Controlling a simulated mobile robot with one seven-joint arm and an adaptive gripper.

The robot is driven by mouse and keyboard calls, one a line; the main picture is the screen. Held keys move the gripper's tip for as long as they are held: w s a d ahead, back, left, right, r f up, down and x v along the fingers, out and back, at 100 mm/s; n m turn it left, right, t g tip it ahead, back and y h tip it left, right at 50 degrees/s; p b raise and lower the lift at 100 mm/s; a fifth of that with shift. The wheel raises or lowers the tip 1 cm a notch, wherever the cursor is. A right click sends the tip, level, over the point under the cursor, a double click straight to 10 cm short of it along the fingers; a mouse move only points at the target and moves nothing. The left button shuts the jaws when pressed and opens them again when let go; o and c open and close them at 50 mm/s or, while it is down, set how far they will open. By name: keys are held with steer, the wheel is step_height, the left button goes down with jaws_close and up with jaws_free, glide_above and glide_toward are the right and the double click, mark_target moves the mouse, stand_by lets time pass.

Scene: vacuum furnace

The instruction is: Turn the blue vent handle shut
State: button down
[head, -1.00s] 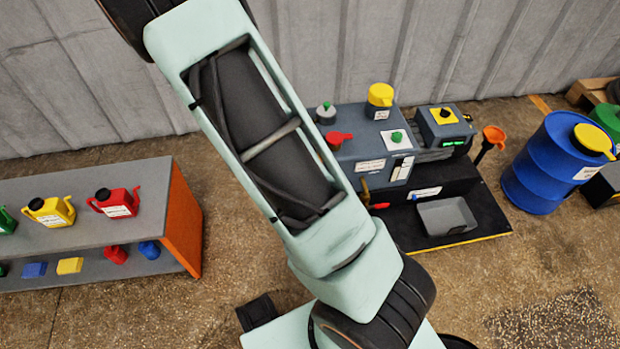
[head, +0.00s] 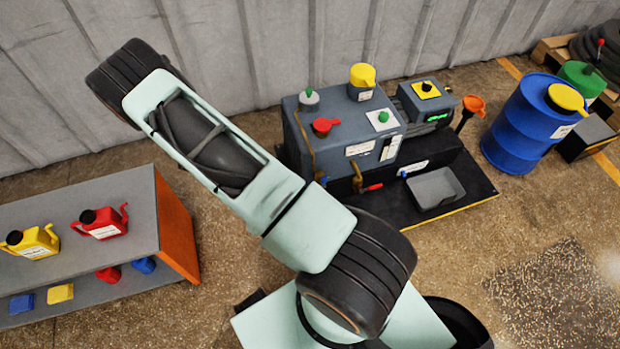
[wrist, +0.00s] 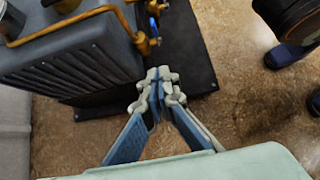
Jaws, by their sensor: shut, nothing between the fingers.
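The blue vent handle (wrist: 143,42) shows in the wrist view as a small blue piece on a brass valve at the machine's corner. In the head view, a small blue piece (head: 323,181) shows beside the lower end of a brass pipe, close to my arm. Its exact turn angle is too small to tell. My gripper (wrist: 158,82) is shut and empty in the wrist view, with its fingertips below the handle in the picture and apart from it. In the head view the gripper is not visible.
The grey machine (head: 340,130) stands on a black base with a red handle (head: 373,187) and a grey tray (head: 436,188). A shelf with jugs (head: 130,220) is at left. A blue drum (head: 530,125) is at right. Open floor lies in front.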

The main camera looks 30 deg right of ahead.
steer(key=b, duration=0.4)
glide_toward(324, 182)
step_height(324, 182, down, 5)
steer(key=d, duration=0.3)
steer(key=shift+s+r, duration=0.15)
steer(key=shift+s, duration=0.1)
steer(key=shift+d+r, duration=0.1)
steer(key=shift+r, duration=0.05)
